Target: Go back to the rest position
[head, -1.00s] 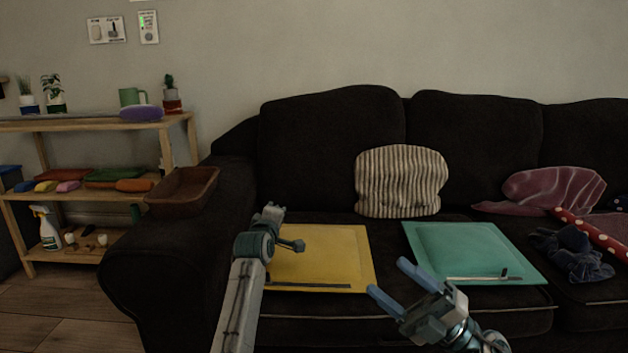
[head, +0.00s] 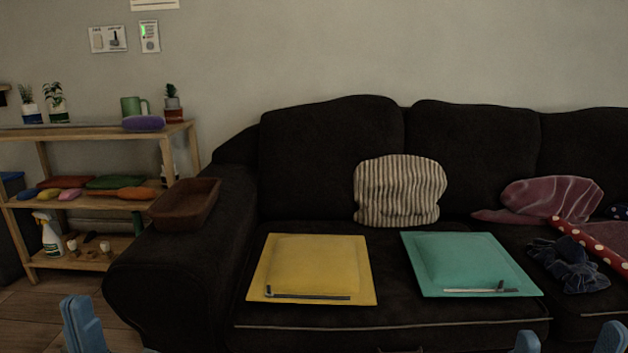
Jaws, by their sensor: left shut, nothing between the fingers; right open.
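My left gripper (head: 82,318) shows at the bottom left edge, with its blue fingers together and nothing between them. My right gripper (head: 569,338) shows at the bottom right edge, with its two blue fingertips spread apart and empty. Both are low in the picture, in front of the sofa, and apart from everything on it. The rest of both arms is out of view.
The dark sofa (head: 330,140) holds a yellow cushion (head: 315,262), a teal cushion (head: 465,262), a striped cushion (head: 400,190) and a crumpled dark blue cloth (head: 570,265). A brown tray (head: 185,205) sits on its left arm. A wooden shelf (head: 100,133) stands left.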

